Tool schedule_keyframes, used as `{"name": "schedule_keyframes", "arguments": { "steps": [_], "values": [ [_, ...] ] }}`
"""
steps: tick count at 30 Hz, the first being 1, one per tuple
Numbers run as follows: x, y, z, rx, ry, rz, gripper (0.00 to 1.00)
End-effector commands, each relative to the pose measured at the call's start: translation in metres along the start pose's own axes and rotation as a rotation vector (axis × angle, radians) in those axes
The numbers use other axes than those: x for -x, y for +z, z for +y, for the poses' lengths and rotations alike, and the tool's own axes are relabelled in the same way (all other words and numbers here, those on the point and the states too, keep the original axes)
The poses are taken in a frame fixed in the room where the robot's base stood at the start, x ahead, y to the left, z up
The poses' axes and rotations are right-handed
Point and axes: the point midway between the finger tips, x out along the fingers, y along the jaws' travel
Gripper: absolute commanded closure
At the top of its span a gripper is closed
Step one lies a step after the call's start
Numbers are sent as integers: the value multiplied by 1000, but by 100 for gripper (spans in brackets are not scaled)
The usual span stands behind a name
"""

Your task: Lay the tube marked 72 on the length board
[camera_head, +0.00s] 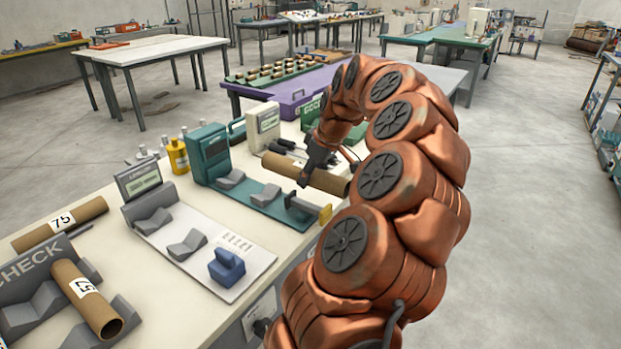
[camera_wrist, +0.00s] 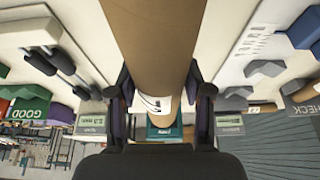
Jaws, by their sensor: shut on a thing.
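My gripper (camera_head: 318,160) is shut around the middle of a brown cardboard tube (camera_head: 284,166), which it holds roughly level beyond the teal board. In the wrist view the tube (camera_wrist: 152,45) runs between the two fingers (camera_wrist: 160,100). A white label shows on it, but its number cannot be read. A white board (camera_head: 218,258) with grey V-blocks, printed marks and a blue block (camera_head: 227,268) lies nearer. A teal board (camera_head: 262,203) with grey cradles and a yellow end piece lies beside it.
A tube marked 75 (camera_head: 60,223) lies at the left. Another labelled tube (camera_head: 85,298) rests in grey blocks by the CHECK sign (camera_head: 36,265). Small displays and yellow bottles (camera_head: 177,157) stand along the bench. Green GOOD container (camera_head: 312,108) is behind.

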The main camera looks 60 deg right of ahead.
Motion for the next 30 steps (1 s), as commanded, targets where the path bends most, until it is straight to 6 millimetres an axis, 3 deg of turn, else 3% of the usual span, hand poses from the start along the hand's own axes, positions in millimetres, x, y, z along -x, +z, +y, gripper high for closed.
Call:
{"name": "schedule_keyframes", "arguments": {
  "steps": [30],
  "values": [
    [46,-20,0,1,1,1,91]
  ]
}}
